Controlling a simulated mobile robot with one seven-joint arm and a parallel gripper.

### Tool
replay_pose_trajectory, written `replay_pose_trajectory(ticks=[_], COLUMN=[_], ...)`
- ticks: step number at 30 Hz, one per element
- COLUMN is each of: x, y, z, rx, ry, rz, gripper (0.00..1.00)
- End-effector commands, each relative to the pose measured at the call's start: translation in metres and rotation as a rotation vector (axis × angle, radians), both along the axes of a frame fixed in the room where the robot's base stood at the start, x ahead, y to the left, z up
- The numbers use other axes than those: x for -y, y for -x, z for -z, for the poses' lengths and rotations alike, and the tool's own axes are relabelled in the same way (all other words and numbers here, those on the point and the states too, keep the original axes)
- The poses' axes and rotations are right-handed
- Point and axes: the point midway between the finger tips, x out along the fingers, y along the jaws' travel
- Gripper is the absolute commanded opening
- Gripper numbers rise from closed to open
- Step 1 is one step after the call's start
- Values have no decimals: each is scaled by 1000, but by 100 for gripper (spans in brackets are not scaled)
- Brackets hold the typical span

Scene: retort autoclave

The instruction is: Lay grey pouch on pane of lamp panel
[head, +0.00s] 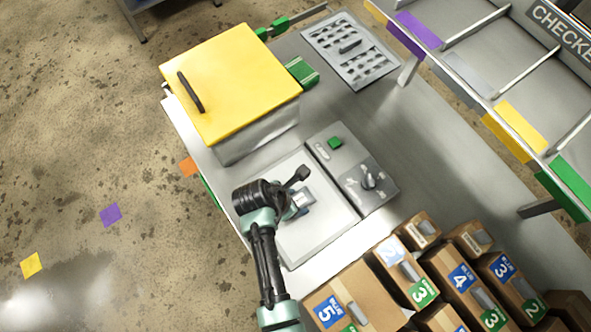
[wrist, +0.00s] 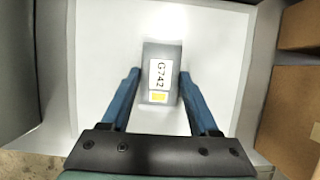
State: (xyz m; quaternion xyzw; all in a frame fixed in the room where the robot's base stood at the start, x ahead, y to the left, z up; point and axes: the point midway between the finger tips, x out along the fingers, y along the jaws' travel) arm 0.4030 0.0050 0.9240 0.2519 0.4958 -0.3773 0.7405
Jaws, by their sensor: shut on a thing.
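The grey pouch (wrist: 149,54), with a white label reading G742 and a yellow patch, is between the fingers of my gripper (wrist: 160,80) in the wrist view. My gripper is shut on it. The white pane (wrist: 100,50) of the lamp panel spreads behind the pouch on all sides. In the head view the lamp panel's pane (head: 325,232) lies on the grey bench, and my gripper (head: 299,204) is over its left part with the pouch (head: 304,196) partly hidden. I cannot tell whether the pouch touches the pane.
A yellow-lidded box (head: 232,82) stands behind. Several brown cartons (head: 355,290) stand in front and right. A perforated tray (head: 350,48) lies at the back; bare bench (head: 440,150) is at right.

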Motion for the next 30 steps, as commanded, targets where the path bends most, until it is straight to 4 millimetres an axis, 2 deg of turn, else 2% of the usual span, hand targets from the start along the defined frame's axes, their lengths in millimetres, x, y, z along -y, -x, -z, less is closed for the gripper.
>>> replay_pose_trajectory(ticks=[1, 5, 6, 14, 18, 23, 30], x=[0, 0, 0, 0, -2, -10, -25], y=[0, 0, 0, 0, 1, 6, 17], z=[1, 0, 0, -1, -9, -32, -77], rx=[0, 0, 0, 0, 2, 4, 4], ry=[0, 0, 0, 0, 0, -1, -1], rz=[0, 0, 0, 0, -1, -2, -2], gripper=[67, 90, 91, 91, 91, 91, 91])
